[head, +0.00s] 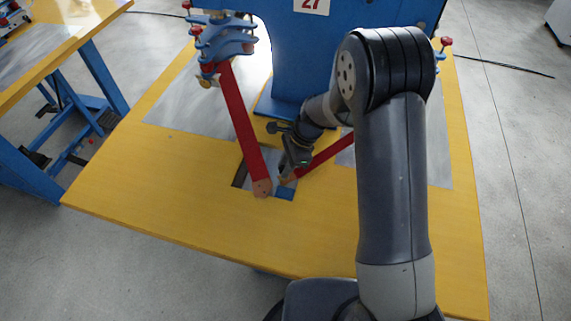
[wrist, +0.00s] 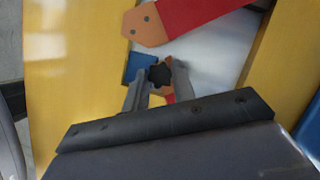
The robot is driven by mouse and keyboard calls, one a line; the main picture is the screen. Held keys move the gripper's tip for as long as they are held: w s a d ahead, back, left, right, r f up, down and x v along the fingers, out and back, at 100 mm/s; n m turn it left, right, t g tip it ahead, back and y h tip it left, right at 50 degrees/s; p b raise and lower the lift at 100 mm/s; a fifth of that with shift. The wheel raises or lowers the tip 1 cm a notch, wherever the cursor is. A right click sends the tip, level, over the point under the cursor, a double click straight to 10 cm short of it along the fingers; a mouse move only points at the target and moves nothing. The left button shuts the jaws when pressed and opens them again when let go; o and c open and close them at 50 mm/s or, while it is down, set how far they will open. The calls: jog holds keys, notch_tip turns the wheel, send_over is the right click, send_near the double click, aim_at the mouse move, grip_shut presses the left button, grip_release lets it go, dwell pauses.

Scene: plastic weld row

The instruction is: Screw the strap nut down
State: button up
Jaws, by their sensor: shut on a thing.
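The strap nut is a black star-shaped knob (wrist: 160,75). In the wrist view it sits between the fingertips of my gripper (wrist: 158,82), which is shut on it. In the head view my gripper (head: 288,170) points down at the table and hides the nut. Below the nut, a piece of a tan strap end with red shows between the fingers. A red strap (head: 243,125) with a tan end (head: 262,188) hangs down to the left of my gripper. Another red strap (head: 325,155) runs from the right toward my fingertips.
A blue block (head: 285,193) lies beside my fingertips, near a grey metal plate (wrist: 205,55). The yellow tabletop (head: 180,200) is clear in front. A blue machine frame (head: 340,50) stands behind, with blue clamps (head: 225,40) at upper left.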

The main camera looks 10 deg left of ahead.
jog(key=shift+f, duration=0.2)
jog(key=shift+f+b, duration=0.45)
jog(key=shift+f, duration=0.1)
jog(key=shift+f, duration=0.1)
dwell(0.6)
jog(key=shift+f, duration=0.3)
jog(key=shift+f+b, duration=0.4)
jog(key=shift+b, duration=0.1)
dwell(0.9)
